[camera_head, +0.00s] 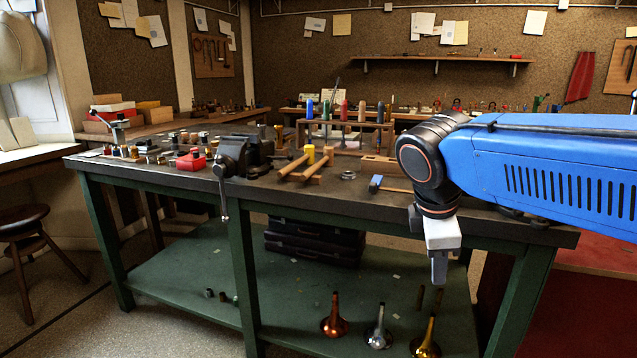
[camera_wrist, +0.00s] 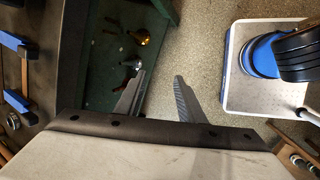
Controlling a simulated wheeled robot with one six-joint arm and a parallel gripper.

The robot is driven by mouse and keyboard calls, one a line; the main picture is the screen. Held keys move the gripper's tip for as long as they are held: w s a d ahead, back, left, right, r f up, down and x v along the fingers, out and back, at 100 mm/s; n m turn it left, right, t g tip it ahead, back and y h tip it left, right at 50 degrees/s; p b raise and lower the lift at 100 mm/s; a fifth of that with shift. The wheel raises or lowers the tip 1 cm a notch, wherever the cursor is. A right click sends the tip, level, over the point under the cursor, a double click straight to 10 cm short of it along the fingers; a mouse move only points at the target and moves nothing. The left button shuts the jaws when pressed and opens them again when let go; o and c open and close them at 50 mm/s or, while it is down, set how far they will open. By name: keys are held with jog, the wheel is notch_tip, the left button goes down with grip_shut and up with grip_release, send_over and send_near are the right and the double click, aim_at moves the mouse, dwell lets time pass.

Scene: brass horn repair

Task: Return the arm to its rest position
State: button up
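My blue arm reaches in from the right in the head view. My gripper (camera_head: 438,272) hangs down in front of the right part of the workbench (camera_head: 140,167), beyond its front edge. The wrist view shows my gripper (camera_wrist: 160,76) with its two grey fingers spread apart and nothing between them. Bare floor (camera_wrist: 200,50) and the bench's green lower shelf (camera_wrist: 100,75) show beyond the fingers. In the head view the fingers overlap each other, so their gap cannot be told there.
A blue-headed hammer (camera_head: 376,184), a vise (camera_head: 232,158) and a wooden rack (camera_head: 305,172) are on the bench top. Copper (camera_head: 334,324), silver (camera_head: 378,335) and brass (camera_head: 426,346) horn bells stand on the lower shelf. A stool (camera_head: 24,218) stands at left.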

jog(key=s+d+f+m+y, duration=0.1)
jog(key=s+d+f+m, duration=0.2)
jog(key=s+f+m, duration=0.3)
jog(key=s+d+f+m+t+y, duration=0.1)
jog(key=s+d+f+m, duration=0.2)
jog(key=s+f+m, duration=0.4)
jog(key=m, duration=0.3)
jog(key=shift+s+d+f+y, duration=0.2)
jog(key=shift+s+d+y, duration=0.1)
jog(key=shift+d+y, duration=0.1)
jog(key=shift+o, duration=0.3)
